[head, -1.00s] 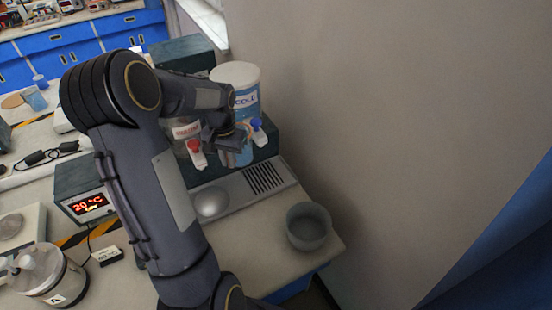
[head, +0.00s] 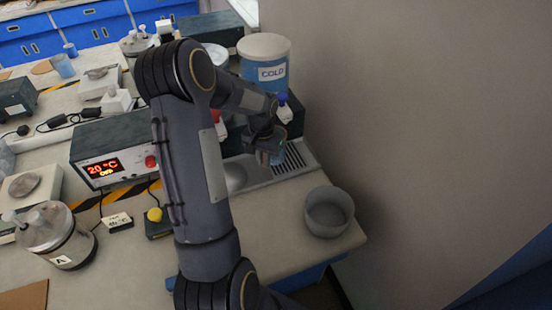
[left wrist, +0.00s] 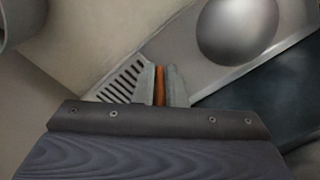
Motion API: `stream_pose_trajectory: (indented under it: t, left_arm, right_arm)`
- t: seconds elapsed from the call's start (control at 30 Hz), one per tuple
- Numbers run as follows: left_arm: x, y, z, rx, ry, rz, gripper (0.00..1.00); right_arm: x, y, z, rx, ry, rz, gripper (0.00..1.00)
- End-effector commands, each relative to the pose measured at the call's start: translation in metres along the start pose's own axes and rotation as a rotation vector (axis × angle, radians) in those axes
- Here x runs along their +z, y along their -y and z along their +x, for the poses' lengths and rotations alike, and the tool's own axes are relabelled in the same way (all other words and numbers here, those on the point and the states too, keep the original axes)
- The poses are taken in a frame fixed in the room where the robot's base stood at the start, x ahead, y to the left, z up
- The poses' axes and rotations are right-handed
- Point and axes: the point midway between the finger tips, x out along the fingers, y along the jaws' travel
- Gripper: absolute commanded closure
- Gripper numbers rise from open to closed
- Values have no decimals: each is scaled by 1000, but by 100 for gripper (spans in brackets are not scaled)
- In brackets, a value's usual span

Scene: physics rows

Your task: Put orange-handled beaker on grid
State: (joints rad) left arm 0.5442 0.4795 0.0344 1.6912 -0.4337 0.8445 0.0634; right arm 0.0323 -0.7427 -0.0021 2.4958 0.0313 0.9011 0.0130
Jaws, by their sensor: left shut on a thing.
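My left gripper (head: 266,138) is shut on the orange handle (left wrist: 160,85) of the beaker, which shows between the two fingertips in the left wrist view. In the head view the beaker (head: 276,157) is a small light-blue patch below the fingers, mostly hidden by them. It is at the back left part of the grid (head: 293,161), a dark slotted panel in a grey metal tray. The grid's slots also show beside the fingers in the left wrist view (left wrist: 122,84). I cannot tell whether the beaker touches the grid. My right gripper is not in view.
A grey bowl (head: 329,212) stands near the bench's front right corner. A silver dome (head: 234,177) sits left of the grid. A white-and-blue COLD container (head: 265,62) with a blue tap stands behind. A wall closes the right side.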

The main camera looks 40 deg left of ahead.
Motion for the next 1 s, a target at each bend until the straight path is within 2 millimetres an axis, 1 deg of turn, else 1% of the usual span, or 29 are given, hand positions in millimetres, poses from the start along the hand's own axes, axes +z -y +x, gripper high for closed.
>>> stream_pose_trajectory:
  t: [0.13, 0.3, 0.33, 0.37, 0.4, 0.63, 0.77, 0.8, 0.93, 0.97, 1.0]
  left_arm:
    - [-9, -9, -1, 0, -2, 2, 100]
    - [-29, -30, -1, 2, -2, 3, 100]
    - [-31, -32, 2, 1, 0, 2, 100]
    - [-29, -29, 11, 0, 2, -1, 100]
    - [-29, -29, 14, 0, 1, -1, 100]
    - [-29, -29, 12, 0, -1, -1, 100]
    - [-29, -29, 16, 0, -1, -1, 100]
    - [-29, -29, 15, 0, 0, 0, 87]
    - [-29, -29, 15, 0, 0, -1, 70]
    - [-29, -29, 15, 0, 0, -1, 68]
    - [-29, -29, 15, 0, 0, -1, 68]
  right_arm:
    - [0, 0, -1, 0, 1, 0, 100]
    - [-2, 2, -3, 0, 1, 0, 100]
    - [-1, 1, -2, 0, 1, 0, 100]
    - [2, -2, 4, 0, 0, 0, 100]
    - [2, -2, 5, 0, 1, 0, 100]
    - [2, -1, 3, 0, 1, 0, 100]
    - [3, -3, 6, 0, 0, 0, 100]
    - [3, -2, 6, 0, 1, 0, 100]
    - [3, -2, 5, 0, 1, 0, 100]
    - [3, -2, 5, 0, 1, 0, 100]
    - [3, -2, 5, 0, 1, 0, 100]
